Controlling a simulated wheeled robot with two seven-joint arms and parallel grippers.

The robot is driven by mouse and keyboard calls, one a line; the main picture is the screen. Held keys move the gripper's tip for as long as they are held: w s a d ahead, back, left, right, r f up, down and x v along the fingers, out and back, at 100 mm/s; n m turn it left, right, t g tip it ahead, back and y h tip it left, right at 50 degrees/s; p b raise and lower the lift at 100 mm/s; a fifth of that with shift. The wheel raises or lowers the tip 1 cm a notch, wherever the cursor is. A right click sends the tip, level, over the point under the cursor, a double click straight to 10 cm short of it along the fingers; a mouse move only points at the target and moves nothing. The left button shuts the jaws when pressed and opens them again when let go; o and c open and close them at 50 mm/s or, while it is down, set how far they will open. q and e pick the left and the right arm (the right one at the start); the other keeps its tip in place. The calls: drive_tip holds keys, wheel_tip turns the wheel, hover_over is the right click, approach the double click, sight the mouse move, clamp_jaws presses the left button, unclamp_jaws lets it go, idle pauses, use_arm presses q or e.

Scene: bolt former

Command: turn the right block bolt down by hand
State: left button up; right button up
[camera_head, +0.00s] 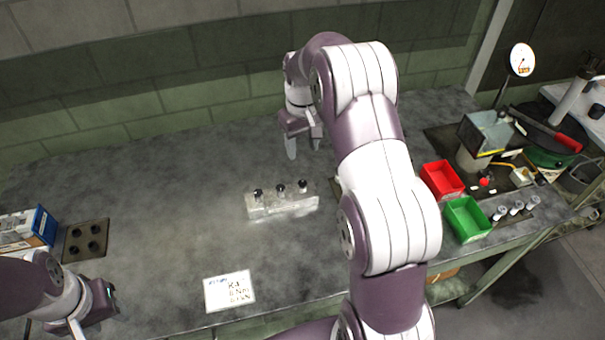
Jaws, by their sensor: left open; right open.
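A pale metal block (283,209) stands on the grey bench with three dark-headed bolts upright in a row. The right block bolt (303,185) is at the right end of the row; its seating depth is hard to judge. My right gripper (304,145) is open and empty, fingers down, behind the block and apart from the bolts. My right arm crosses the picture and hides the bench just right of the block. My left gripper (93,318) is at the lower left, far from the block, open, with its fingertips partly hidden.
A white printed sheet (229,291) lies in front of the block. A dark plate with holes (86,240) and a blue-white box (30,229) are at left. A red bin (442,180), a green bin (467,219) and a dial gauge (522,60) are at right.

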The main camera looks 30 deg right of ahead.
sight(302, 183)
wheel_tip(302, 183, down, 11)
drive_tip(key=shift+f+p, duration=0.1)
drive_tip(key=shift+p, duration=0.5)
drive_tip(key=shift+f, duration=0.6)
clamp_jaws()
